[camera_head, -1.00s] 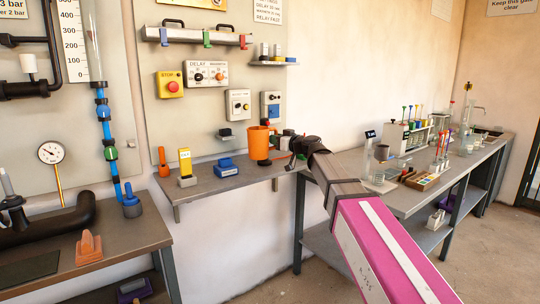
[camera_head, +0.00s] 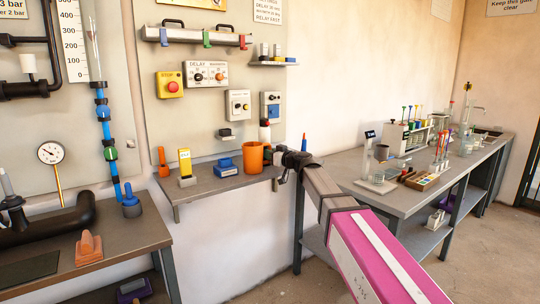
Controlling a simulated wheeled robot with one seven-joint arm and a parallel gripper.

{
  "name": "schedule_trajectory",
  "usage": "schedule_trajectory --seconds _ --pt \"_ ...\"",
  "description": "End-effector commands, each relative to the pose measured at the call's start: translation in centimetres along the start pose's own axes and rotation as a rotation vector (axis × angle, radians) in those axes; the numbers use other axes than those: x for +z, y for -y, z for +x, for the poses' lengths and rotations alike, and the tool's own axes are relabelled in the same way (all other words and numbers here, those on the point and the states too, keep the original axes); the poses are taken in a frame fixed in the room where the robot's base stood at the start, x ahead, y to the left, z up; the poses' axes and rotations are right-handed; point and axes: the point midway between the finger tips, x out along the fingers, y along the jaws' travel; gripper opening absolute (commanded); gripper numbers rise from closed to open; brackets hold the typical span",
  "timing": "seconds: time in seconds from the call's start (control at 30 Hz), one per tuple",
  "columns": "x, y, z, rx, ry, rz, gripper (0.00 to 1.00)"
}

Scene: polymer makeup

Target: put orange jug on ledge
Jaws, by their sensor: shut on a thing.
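The orange jug (camera_head: 253,158) is upright at the right part of the grey wall ledge (camera_head: 208,189). Its base appears to be at the ledge surface, though I cannot tell whether it fully rests there. Its handle is hidden on the right side, by my gripper. My gripper (camera_head: 277,168) is at the jug's right side, shut on the jug, with the arm reaching in from the lower right.
On the ledge left of the jug are a blue box (camera_head: 226,168), a yellow block on a stand (camera_head: 185,164) and an orange tool (camera_head: 164,163). A workbench (camera_head: 405,201) with labware is on the right.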

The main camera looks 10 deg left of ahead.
Motion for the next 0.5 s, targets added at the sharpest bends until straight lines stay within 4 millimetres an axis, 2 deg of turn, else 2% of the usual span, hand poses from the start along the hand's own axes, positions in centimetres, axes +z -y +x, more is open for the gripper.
schedule_trajectory --seconds 0.2,0.23,0.3,0.5 --pt "0.14 0.02 -0.05 0.0 0.0 0.0 0.0" --pt "0.19 0.02 -0.05 0.0 0.0 0.0 0.19" --pt "0.15 0.02 -0.05 0.0 0.0 -0.001 0.41" --pt "0.13 0.02 -0.04 0.0 0.0 0.0 0.41"
